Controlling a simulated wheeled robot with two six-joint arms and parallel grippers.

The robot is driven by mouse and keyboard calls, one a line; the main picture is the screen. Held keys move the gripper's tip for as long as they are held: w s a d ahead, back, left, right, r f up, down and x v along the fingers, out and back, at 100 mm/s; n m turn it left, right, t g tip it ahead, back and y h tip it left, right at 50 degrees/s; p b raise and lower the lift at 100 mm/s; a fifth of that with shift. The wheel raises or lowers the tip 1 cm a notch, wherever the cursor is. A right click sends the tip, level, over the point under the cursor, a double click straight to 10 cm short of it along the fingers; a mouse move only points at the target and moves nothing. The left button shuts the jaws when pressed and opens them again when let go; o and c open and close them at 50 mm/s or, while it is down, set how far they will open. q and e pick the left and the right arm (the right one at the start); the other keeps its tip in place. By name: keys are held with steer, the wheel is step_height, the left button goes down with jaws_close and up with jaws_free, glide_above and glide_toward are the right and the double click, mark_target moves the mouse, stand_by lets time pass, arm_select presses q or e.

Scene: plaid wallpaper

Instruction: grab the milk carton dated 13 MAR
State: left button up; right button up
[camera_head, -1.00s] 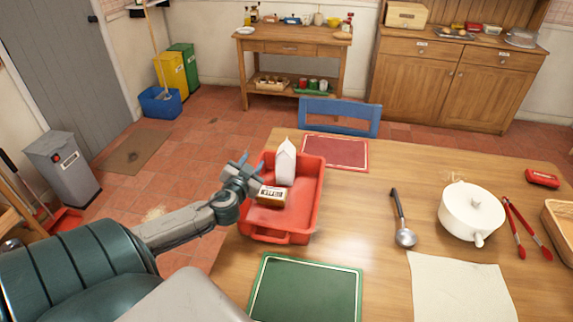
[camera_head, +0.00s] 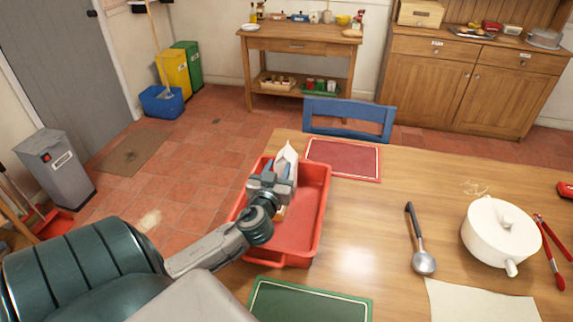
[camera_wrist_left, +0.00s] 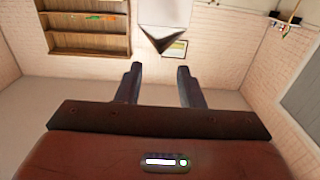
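A white gable-top milk carton (camera_head: 291,158) stands in the red tray (camera_head: 318,215) on the table. Its date cannot be read. My left gripper (camera_head: 275,172) is over the tray, just in front of the carton, and hides its lower part. In the left wrist view the gripper's two fingers (camera_wrist_left: 158,70) are spread with a gap between them. The carton's white body and dark pointed end (camera_wrist_left: 165,22) show just beyond the fingertips, in line with the gap. My right gripper is not in view.
A small brown box (camera_head: 281,212) in the tray is mostly hidden by my left gripper. A ladle (camera_head: 416,240), white pot (camera_head: 498,232) and red tongs (camera_head: 550,250) lie to the right. A green mat (camera_head: 310,302) is in front, a red mat (camera_head: 343,158) behind.

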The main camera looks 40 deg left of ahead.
mark_target(283, 155)
arm_select(q)
steer(key=p+x, duration=0.1)
steer(key=x, duration=0.6)
steer(key=shift+w+a+f+p, duration=0.1)
steer(key=shift+w+a+p, duration=0.05)
steer(key=shift+w+p, duration=0.2)
jaws_close()
steer(key=shift+s, duration=0.15)
